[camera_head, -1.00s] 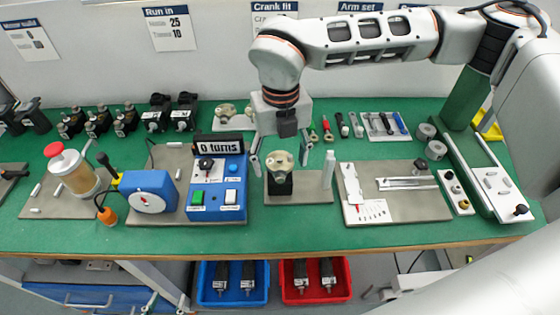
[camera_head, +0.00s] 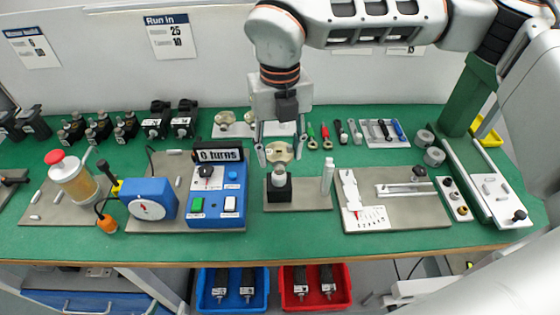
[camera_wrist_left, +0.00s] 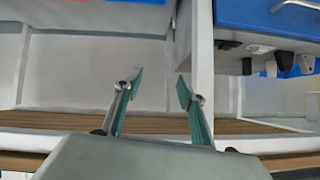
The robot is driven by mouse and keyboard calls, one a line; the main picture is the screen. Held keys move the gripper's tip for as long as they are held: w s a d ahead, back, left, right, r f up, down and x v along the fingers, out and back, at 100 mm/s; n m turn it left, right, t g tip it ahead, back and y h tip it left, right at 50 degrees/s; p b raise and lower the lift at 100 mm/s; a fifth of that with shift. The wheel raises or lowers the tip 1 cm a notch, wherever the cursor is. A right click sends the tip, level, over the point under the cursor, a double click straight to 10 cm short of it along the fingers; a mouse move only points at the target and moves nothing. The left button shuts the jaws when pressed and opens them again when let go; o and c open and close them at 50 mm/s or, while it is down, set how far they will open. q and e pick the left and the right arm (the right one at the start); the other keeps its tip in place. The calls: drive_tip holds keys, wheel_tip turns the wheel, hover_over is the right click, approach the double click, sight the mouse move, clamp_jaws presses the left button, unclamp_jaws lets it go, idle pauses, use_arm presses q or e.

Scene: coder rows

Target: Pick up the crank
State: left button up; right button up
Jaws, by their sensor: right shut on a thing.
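The crank (camera_head: 280,151) is a pale brass disc-like piece in the head view. My right gripper (camera_head: 279,154) comes down from above and is shut on it, one finger on each side. The crank is held just above and behind a black block with a grey round top (camera_head: 279,185), apart from it as far as I can tell. My left gripper (camera_wrist_left: 158,92) shows only in the left wrist view, with its two fingers wide apart and nothing between them, in front of the bench's underside.
The block stands on a grey plate (camera_head: 312,198) with an upright pale pin (camera_head: 328,172). To the left is a blue control box (camera_head: 217,196) with a "0 turns" display (camera_head: 218,155). To the right is a fixture plate (camera_head: 400,213). More brass pieces (camera_head: 225,118) lie behind.

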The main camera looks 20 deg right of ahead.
sight(280, 154)
wheel_tip(280, 154, up, 16)
drive_tip(key=p, duration=0.2)
drive_tip(key=w+d+p, duration=0.5)
drive_tip(key=w+p, duration=0.3)
drive_tip(key=w, duration=0.4)
drive_tip(key=w+d+f+b, duration=0.1)
drive_tip(key=w+f, duration=0.3)
drive_tip(key=f, duration=0.3)
drive_tip(key=w+d+f+b, duration=0.1)
drive_tip(key=w+d+f, duration=0.1)
drive_tip(key=w+f, duration=0.2)
drive_tip(key=w+d+f+b, duration=0.1)
drive_tip(key=w+f, duration=0.2)
drive_tip(key=f, duration=0.7)
drive_tip(key=shift+w+d, duration=0.25)
drive_tip(key=shift+w, duration=0.15)
drive_tip(key=shift+f+b, duration=0.15)
drive_tip(key=shift+b, duration=0.15)
